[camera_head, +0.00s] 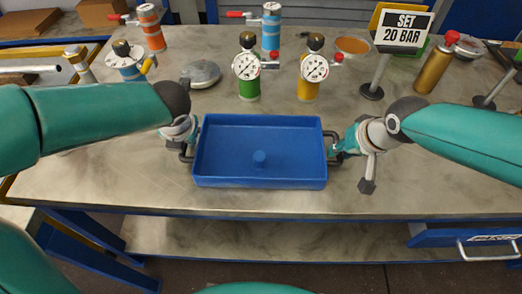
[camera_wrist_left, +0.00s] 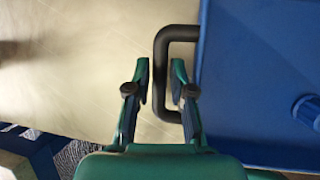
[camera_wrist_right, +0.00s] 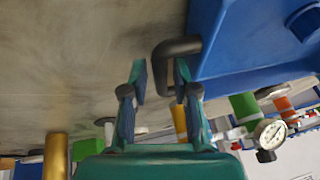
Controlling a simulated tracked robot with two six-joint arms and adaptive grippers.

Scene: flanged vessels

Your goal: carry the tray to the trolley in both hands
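The blue tray (camera_head: 225,182) sits on the workbench near its front edge, with a short blue peg (camera_head: 260,158) standing inside. It has a dark handle at each end. My left gripper (camera_head: 187,138) is at the left handle; in the left wrist view its fingers (camera_wrist_left: 160,78) are apart on either side of the handle bar (camera_wrist_left: 160,60), with gaps showing. My right gripper (camera_head: 340,150) is at the right handle; in the right wrist view its fingers (camera_wrist_right: 160,75) are apart with the handle (camera_wrist_right: 170,48) between their tips. No trolley can be made out.
Behind the tray on the workbench (camera_head: 120,190) stand a green gauge vessel (camera_head: 248,85), a yellow one (camera_head: 309,88), a grey disc (camera_head: 201,74), a "SET 20 BAR" sign (camera_head: 403,27) and a gold cylinder (camera_head: 433,70). A drawer (camera_head: 465,235) is at the lower right.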

